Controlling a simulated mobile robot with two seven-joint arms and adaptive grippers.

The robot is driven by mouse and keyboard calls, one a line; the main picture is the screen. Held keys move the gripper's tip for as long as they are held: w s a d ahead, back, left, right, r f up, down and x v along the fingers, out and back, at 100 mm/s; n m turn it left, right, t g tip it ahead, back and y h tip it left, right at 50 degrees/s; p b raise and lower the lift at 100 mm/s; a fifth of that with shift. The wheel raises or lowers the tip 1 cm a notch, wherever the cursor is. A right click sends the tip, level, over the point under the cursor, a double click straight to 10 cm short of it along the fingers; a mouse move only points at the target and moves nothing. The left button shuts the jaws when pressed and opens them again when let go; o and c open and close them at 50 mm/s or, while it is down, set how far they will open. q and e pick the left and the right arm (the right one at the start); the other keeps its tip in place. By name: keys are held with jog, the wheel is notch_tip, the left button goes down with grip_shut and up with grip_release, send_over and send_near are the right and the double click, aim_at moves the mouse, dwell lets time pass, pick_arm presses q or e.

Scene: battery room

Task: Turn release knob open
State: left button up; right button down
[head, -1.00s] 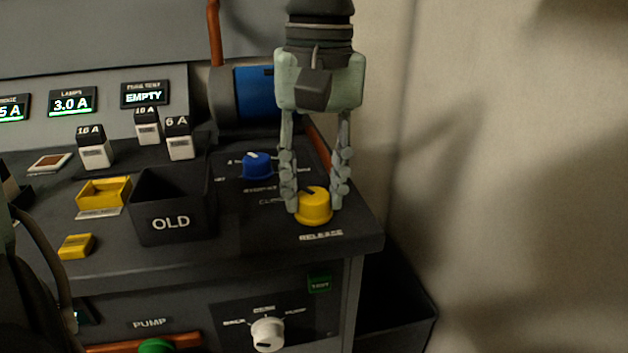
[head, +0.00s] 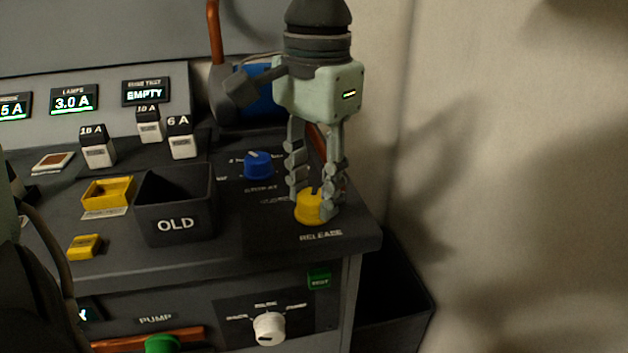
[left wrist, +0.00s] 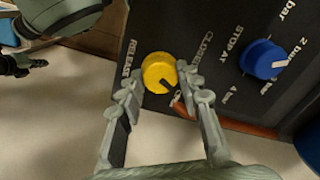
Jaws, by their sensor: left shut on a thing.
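The yellow release knob (head: 309,207) sits on the dark panel at the front right corner, above the word RELEASE. My left gripper (head: 314,203) points down over it and is shut on it. In the left wrist view the knob (left wrist: 158,71) lies between the fingertips of my left gripper (left wrist: 158,88). Its dark pointer mark faces the lower right of that view, away from the RELEASE label. The CLOSED label is beside the knob at upper right. The fingers partly hide the knob and nearby lettering. No right gripper can be made out.
A blue knob (head: 258,165) stands behind the yellow one. The black OLD bin (head: 176,222) is to its left. A white selector knob (head: 269,328) is on the front face below. A wall rises at right, with a dark open bin (head: 398,300) at floor level.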

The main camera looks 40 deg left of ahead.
aim_at(314, 198)
pick_arm(q)
jog(key=shift+m, duration=1.2)
jog(key=shift+m+p, duration=0.35)
jog(key=shift+m, duration=0.55)
pick_arm(e)
jog(key=shift+w+a+f, duration=0.1)
jog(key=shift+w+f, duration=0.15)
jog(key=shift+f, duration=0.25)
jog(key=shift+w+f, duration=0.2)
jog(key=shift+f, duration=0.25)
jog(key=shift+s+f, duration=0.15)
jog(key=shift+f, duration=0.1)
jog(key=shift+s, duration=0.1)
pick_arm(q)
jog(key=o, duration=1.2)
jog(key=shift+c, duration=0.2)
pick_arm(e)
jog(key=shift+r, duration=0.1)
pick_arm(q)
jog(key=shift+r, duration=0.1)
notch_tip(314, 198, up, 12)
jog(key=shift+d, duration=0.15)
jog(key=shift+s, duration=0.15)
